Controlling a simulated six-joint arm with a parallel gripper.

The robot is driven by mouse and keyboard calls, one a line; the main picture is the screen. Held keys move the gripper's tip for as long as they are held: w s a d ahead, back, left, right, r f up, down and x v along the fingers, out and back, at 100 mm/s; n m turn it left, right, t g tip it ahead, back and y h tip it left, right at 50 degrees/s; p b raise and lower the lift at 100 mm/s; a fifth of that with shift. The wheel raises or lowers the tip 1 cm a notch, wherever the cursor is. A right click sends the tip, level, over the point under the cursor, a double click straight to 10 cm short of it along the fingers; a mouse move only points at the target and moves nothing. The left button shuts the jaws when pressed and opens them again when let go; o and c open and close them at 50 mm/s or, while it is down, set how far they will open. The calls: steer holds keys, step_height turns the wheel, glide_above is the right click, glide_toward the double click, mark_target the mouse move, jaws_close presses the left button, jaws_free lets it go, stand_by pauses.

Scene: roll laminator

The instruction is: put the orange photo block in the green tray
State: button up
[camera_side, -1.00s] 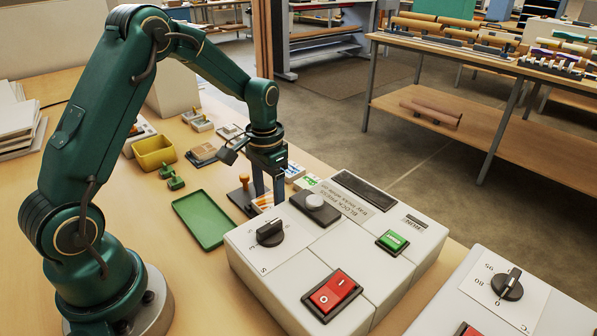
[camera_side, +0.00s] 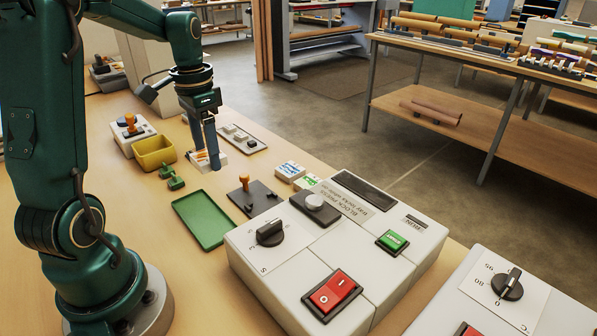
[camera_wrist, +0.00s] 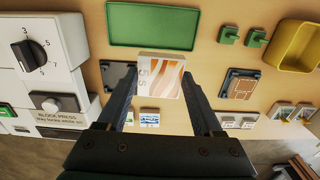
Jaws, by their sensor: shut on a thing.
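The orange photo block (camera_side: 207,161), white with orange wavy stripes, is between the fingers of my gripper (camera_side: 209,157). In the wrist view, the block (camera_wrist: 160,77) shows its striped face and a side marked with characters, with a finger of my gripper (camera_wrist: 160,92) on each side. My gripper is shut on it. The green tray (camera_side: 203,220) lies empty on the table, nearer the side camera than the block. In the wrist view, the tray (camera_wrist: 152,25) is just past the block. The exact height of the block is hard to tell.
A yellow bin (camera_side: 154,152) and small green pieces (camera_side: 172,176) stand left of the block. A black plate with an orange-knobbed post (camera_side: 250,194) sits between tray and press (camera_side: 330,240). White blocks (camera_side: 290,170) stand behind it. A dark tile (camera_wrist: 242,86) lies beside the block.

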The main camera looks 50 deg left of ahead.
mark_target(204, 218)
steer(key=s+f, duration=0.1)
steer(key=f, duration=0.1)
steer(key=s+d+f, duration=0.1)
steer(key=f, duration=0.1)
steer(key=s+f, duration=0.2)
steer(key=shift+s+d+f, duration=0.1)
steer(key=shift+d+f, duration=0.1)
steer(key=shift+d, duration=0.15)
steer(key=shift+f, duration=2)
steer(key=shift+f, duration=0.1)
steer(key=o, duration=1.5)
